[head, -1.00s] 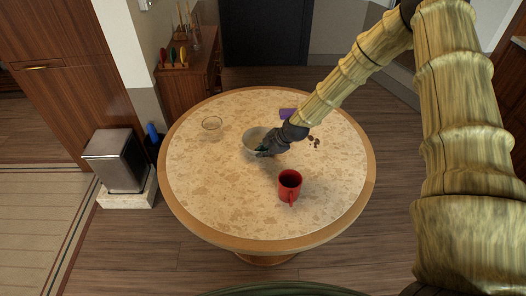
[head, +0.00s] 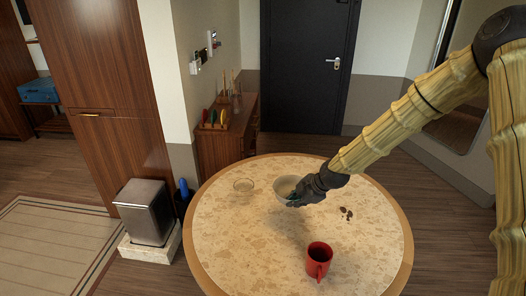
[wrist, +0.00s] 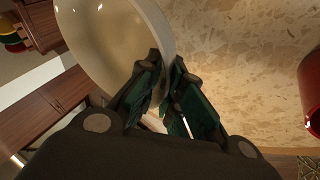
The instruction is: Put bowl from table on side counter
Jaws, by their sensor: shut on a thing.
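A pale bowl (head: 284,186) is at my gripper (head: 293,199), over the far middle of the round table (head: 240,230). In the wrist view the bowl (wrist: 110,35) fills the upper left, tilted, and the green-padded fingers of my gripper (wrist: 166,75) are shut on its rim. The frames do not clearly show how high it is above the table. A wooden side counter (head: 226,148) stands beyond the table at the back left, against the wall.
A red mug (head: 319,261) stands on the near right of the table, with small brown pieces (head: 347,214) behind it. A metal bin (head: 146,211) stands on the floor left of the table.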

